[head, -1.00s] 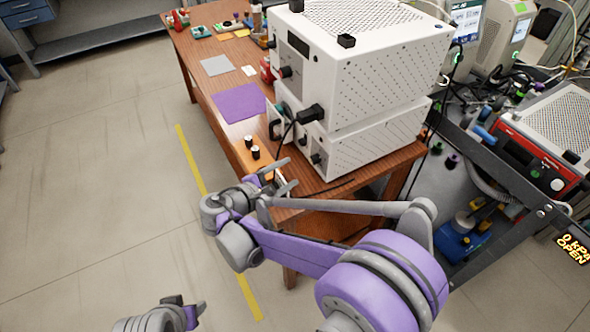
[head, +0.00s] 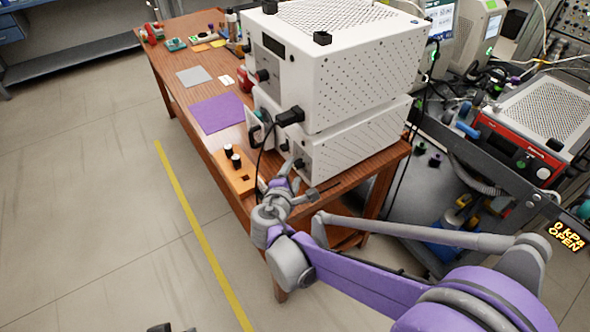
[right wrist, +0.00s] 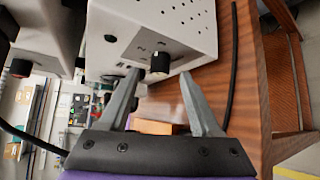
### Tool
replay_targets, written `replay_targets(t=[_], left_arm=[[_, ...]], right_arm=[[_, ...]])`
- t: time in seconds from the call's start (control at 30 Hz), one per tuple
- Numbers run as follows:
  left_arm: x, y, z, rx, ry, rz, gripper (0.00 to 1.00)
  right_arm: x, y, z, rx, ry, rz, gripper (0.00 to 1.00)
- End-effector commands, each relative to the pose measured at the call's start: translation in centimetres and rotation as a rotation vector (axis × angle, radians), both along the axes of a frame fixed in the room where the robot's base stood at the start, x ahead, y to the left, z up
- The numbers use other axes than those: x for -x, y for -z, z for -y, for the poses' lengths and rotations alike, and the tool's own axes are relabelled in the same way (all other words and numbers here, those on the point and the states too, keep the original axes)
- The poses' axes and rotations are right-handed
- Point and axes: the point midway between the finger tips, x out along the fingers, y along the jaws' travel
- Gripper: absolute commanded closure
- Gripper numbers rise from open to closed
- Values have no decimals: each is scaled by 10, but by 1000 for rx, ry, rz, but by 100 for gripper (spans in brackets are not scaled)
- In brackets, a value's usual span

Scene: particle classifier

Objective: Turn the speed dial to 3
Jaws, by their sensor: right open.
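The dial (right wrist: 160,62) is a black knob on the grey front panel of the lower white box (right wrist: 205,35), with small markings around it too small to read. In the head view the dial (head: 299,164) is small, near the low front corner of the lower white box (head: 345,150). My right gripper (head: 299,181) is open just in front of that panel. In the right wrist view its fingertips (right wrist: 160,74) stand on either side of the dial, with no clear contact. Of my left arm only a dark bit (head: 160,328) shows at the bottom edge.
The upper white box (head: 345,65) sits on the lower one. A black plug (head: 290,117) with a hanging cable is near the panel. An orange block (head: 232,175) with black-and-white pegs stands left on the wooden table (head: 205,140). A black cable (right wrist: 232,70) lies beside the box.

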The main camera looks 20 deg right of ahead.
Motion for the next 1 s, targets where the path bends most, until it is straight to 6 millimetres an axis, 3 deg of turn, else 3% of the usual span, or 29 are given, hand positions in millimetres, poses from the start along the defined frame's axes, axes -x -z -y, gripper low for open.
replay_targets(t=[0.2,0.53,0.9,1.0], left_arm=[[0,4,0,0,0,-2,50],[0,5,0,0,0,-2,50],[0,5,0,0,0,-2,50],[0,5,0,0,0,-2,50]], right_arm=[[-19,8,11,0,1,0,36],[-22,9,13,0,0,0,36],[-22,9,13,1,0,0,100],[-22,9,13,1,0,0,100]])
